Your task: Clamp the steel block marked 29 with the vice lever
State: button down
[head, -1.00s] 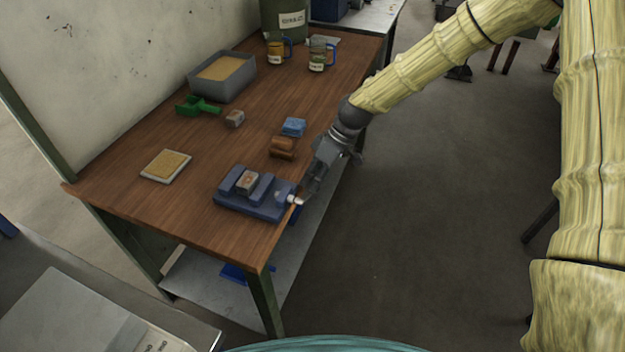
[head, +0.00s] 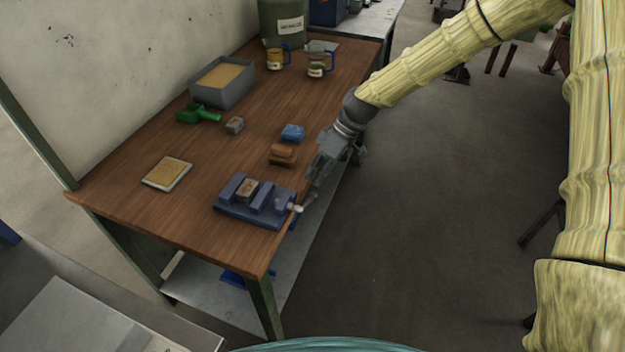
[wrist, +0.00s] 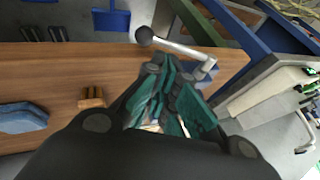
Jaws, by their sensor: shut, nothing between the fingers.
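The blue vice (head: 228,209) sits at the near right edge of the table. A grey-brown steel block (head: 247,189) stands between its jaws; its marking is too small to read. I cannot tell whether the jaws touch it. The vice lever (head: 296,208) sticks out on the right side, over the table edge. In the wrist view the lever shows as a metal rod with a dark ball knob (wrist: 145,36).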

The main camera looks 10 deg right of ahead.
jog(key=b+v, duration=0.2)
jog(key=v, duration=0.7)
jog(key=shift+w+d+r+b, duration=0.2)
jog(key=shift+w+d+b, duration=0.1)
jog(key=shift+b, duration=0.1)
